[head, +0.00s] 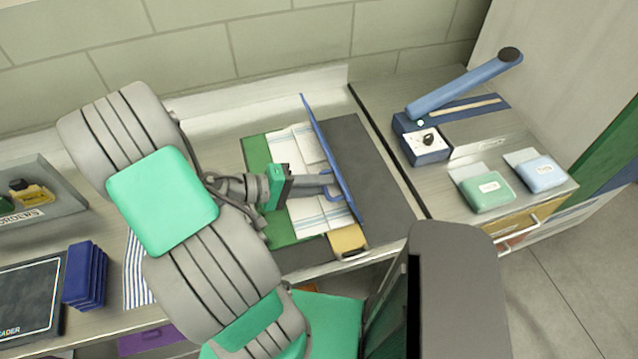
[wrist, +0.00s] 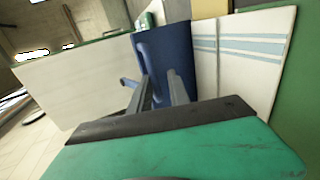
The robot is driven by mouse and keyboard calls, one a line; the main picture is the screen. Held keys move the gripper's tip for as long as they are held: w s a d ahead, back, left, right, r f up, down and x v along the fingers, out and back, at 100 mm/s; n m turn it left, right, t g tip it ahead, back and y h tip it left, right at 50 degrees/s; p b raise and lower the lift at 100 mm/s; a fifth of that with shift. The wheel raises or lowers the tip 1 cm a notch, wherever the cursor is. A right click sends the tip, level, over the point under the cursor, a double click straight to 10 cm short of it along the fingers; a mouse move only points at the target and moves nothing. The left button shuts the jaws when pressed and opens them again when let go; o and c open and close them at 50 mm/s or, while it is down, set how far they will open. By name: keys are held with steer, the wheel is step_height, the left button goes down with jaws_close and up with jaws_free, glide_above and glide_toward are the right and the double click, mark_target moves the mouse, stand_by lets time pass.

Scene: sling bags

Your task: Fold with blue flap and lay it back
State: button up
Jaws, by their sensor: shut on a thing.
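The blue flap (head: 329,153) stands raised, seen nearly edge-on, hinged or resting along the right part of a green board (head: 257,160). A white cloth with blue stripes (head: 306,215) lies on the board, left of the flap. My gripper (head: 327,185) reaches in from the left over the cloth and is shut on the flap's blue handle (head: 335,194). In the wrist view, my gripper's fingers (wrist: 160,88) meet the blue flap (wrist: 165,50). The striped white cloth (wrist: 240,45) shows to its right. The exact grip on the handle is partly hidden by the fingers.
To the right stand a blue-armed sealer (head: 430,140), a green pouch (head: 487,190) and a blue pouch (head: 541,172). Blue blocks (head: 85,275) stand at left.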

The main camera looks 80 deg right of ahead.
steer(key=shift+o, duration=1.4)
steer(key=shift+w+f, duration=0.2)
steer(key=shift+f, duration=0.05)
steer(key=shift+o, duration=0.2)
steer(key=shift+r, duration=0.1)
steer(key=b+v, duration=0.1)
steer(key=v, duration=0.6)
steer(key=shift+w+a, duration=0.15)
steer(key=shift+w, duration=0.15)
steer(key=shift+r, duration=0.1)
